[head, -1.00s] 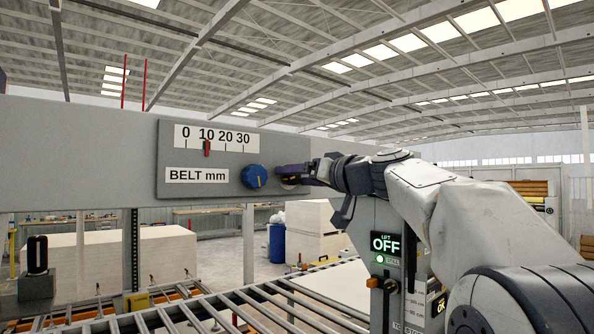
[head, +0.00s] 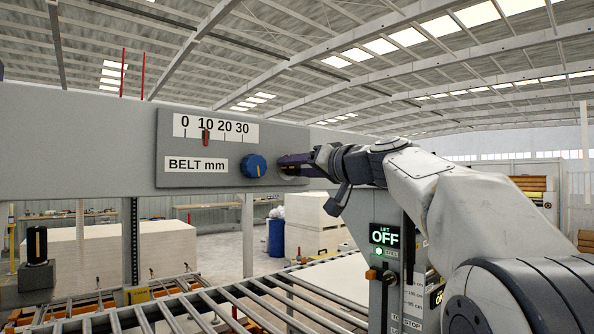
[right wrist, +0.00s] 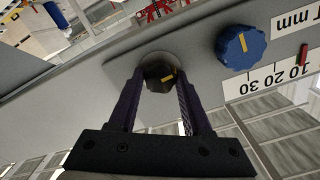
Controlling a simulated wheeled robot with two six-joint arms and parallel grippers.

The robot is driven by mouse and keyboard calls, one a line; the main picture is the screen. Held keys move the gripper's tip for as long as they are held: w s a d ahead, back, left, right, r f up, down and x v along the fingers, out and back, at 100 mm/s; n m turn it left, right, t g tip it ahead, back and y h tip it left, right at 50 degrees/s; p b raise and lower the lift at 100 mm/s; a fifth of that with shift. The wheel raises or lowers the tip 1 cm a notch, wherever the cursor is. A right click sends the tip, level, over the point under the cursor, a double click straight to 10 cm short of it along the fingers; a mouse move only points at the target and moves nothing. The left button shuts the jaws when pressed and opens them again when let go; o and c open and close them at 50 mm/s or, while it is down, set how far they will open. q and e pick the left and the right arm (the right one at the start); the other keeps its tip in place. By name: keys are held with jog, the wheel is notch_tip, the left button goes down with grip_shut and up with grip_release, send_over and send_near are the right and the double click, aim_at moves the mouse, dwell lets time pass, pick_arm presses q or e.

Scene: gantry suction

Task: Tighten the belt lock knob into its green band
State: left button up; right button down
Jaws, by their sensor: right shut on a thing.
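The belt lock knob (right wrist: 161,74) is dark and faceted, with a yellow mark, and sits on the grey panel beside the blue knob. My right gripper (right wrist: 160,84) has its two dark fingers on either side of the lock knob and is shut on it. In the head view my right gripper (head: 291,166) reaches the panel's right end and mostly hides the lock knob. I cannot make out a green band around it in either view. My left gripper is not in view.
The blue knob (head: 254,166) stands close left of my right fingers; it also shows in the right wrist view (right wrist: 240,47). The BELT mm scale (head: 216,130) has a red pointer near 10. A roller conveyor (head: 235,305) runs below. A LIFT OFF post (head: 385,237) stands under my right arm.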

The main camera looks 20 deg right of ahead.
jog(key=shift+m+b, duration=0.35)
jog(key=shift+m, duration=1.75)
jog(key=shift+c, duration=1.7)
grip_release()
jog(key=shift+d, duration=0.1)
jog(key=shift+s+d+f+b, duration=0.1)
jog(key=shift+s+d+b, duration=0.05)
jog(key=shift+s+b, duration=0.3)
jog(key=b+v, duration=0.4)
jog(key=v, duration=0.5)
jog(key=shift+s, duration=0.25)
